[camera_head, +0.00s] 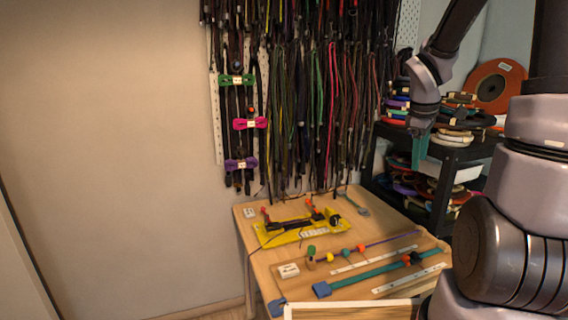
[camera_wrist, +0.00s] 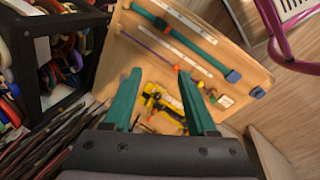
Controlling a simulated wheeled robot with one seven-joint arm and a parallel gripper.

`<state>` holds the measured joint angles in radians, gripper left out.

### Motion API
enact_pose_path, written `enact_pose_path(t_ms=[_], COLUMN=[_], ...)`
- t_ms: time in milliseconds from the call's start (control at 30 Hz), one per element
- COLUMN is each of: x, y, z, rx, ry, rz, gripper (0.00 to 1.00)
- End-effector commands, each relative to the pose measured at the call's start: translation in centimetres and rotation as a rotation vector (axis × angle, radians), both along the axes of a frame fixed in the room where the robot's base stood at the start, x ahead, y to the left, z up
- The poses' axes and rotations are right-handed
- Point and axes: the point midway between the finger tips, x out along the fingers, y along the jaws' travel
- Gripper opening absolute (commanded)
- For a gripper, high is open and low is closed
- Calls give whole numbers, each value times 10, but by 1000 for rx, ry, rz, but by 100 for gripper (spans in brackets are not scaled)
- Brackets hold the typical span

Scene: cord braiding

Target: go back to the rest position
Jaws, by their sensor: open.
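My gripper (camera_head: 418,162) is raised in the air at the right in the head view, above and behind the right side of the wooden table (camera_head: 246,219). Its green fingers point down. In the wrist view, my gripper (camera_wrist: 157,70) shows two green fingers spread apart, with nothing between them. The table (camera_wrist: 243,62) shows beyond the fingers. A yellow braiding fixture (camera_head: 300,229) stands on the table. A teal bar with a blue end (camera_head: 370,281) lies near the table's front.
Hanging cords (camera_head: 300,110) cover the wall panel behind the table. A black shelf rack (camera_head: 445,160) with spools stands at the right, close to my gripper. Small coloured beads (camera_head: 345,253) and white rulers lie on the table. The floor and wall at left are clear.

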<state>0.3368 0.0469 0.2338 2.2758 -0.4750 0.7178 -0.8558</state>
Motion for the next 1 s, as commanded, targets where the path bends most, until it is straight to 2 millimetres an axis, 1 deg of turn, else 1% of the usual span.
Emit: enact_pose_path(t_ms=[33, 100, 167, 200, 267, 300, 433, 500, 600, 700, 800, 1000], x=[-11, -26, -40, -51, -66, -77, -112, -129, -147, -159, -164, -164], y=[10, 23, 34, 42, 54, 62, 85, 96, 107, 114, 117, 118], z=[21, 45, 63, 74, 90, 100, 127, 137, 147, 153, 155, 155], rx=[21, 69, 122, 162, 230, 280, 460, 554, 664, 736, 769, 774], ry=[-51, -115, -167, -201, -247, -277, -344, -363, -370, -367, -363, -362], rz=[-80, -206, -312, -382, -483, -546, -743, -828, -920, -976, -1004, -1009], gripper=[57, 57, 57, 57, 57, 57, 57, 57, 57, 57, 57, 57])
